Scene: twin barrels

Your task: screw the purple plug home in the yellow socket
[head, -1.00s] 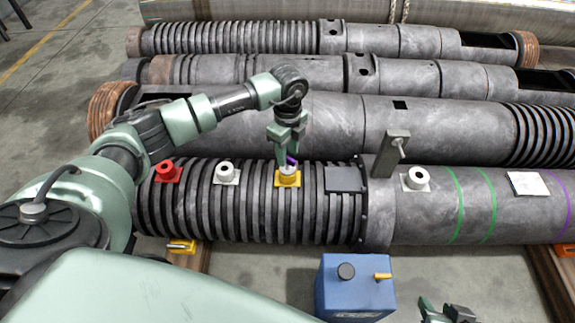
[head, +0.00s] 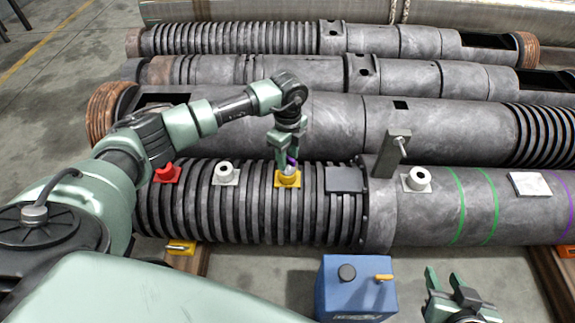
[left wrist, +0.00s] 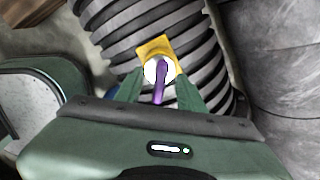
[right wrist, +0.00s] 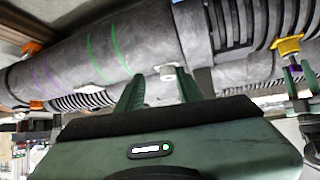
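The yellow socket (head: 287,181) sits on the ribbed part of the front barrel. The purple plug (left wrist: 160,80) stands at the socket, its purple bar pointing toward my left wrist camera, with a pale round part at the socket's mouth. How deep it sits cannot be told. My left gripper (head: 289,163) is right over the socket, its fingers spread on either side of the plug with gaps beside the purple bar. Socket and plug also show at the right edge of the right wrist view (right wrist: 289,46). My right gripper (head: 445,278) is open and empty at the lower right.
A red socket (head: 167,173) and a white socket (head: 226,173) stand left on the same barrel; another white socket (head: 417,178) and a grey upright bracket (head: 391,155) stand right. A blue box (head: 355,290) is in front. More barrels lie behind.

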